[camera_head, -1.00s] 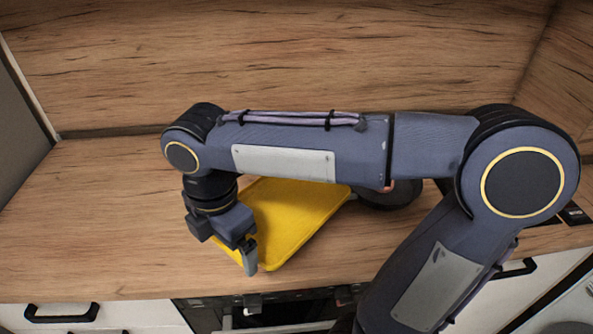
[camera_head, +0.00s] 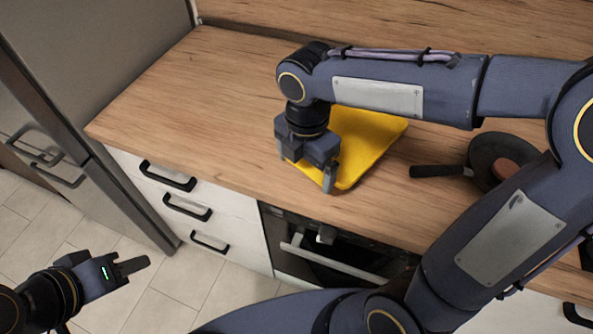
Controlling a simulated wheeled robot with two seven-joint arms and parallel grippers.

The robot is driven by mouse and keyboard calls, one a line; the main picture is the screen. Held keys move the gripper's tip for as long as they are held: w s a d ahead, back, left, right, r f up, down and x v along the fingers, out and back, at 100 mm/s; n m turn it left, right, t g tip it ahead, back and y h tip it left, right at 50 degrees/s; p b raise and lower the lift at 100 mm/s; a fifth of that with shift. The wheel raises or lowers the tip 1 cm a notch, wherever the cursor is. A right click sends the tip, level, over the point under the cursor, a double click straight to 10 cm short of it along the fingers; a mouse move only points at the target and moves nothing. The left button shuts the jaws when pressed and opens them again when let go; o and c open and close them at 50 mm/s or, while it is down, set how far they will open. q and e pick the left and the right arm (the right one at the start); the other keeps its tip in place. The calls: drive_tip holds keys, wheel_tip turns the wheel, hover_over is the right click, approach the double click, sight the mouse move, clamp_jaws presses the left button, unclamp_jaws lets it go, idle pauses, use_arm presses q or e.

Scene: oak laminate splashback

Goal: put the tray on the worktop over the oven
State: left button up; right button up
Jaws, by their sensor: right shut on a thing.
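The yellow tray (camera_head: 362,150) lies on the wooden worktop (camera_head: 190,100), close to its front edge and above the oven (camera_head: 330,262). My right arm crosses over it and hides its back part. My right gripper (camera_head: 307,168) points down at the tray's left front side and is shut on its rim. I cannot tell whether the tray rests fully flat. My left gripper (camera_head: 132,266) is at the lower left, over the floor and away from the tray. Its finger opening is not clear.
A dark frying pan (camera_head: 479,158) with brown contents and a handle toward the tray stands to the right. The worktop left of the tray is clear. White drawers (camera_head: 185,205) with black handles are below, and a grey fridge (camera_head: 95,60) stands at the left.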

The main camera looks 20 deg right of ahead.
sight(295, 183)
drive_tip(key=w+f, duration=0.1)
drive_tip(key=w+a+f, duration=0.1)
drive_tip(key=f, duration=0.1)
drive_tip(key=shift+w+f, duration=0.3)
drive_tip(key=shift+w, duration=0.1)
drive_tip(key=shift+w+f, duration=0.1)
drive_tip(key=shift+f, duration=1.5)
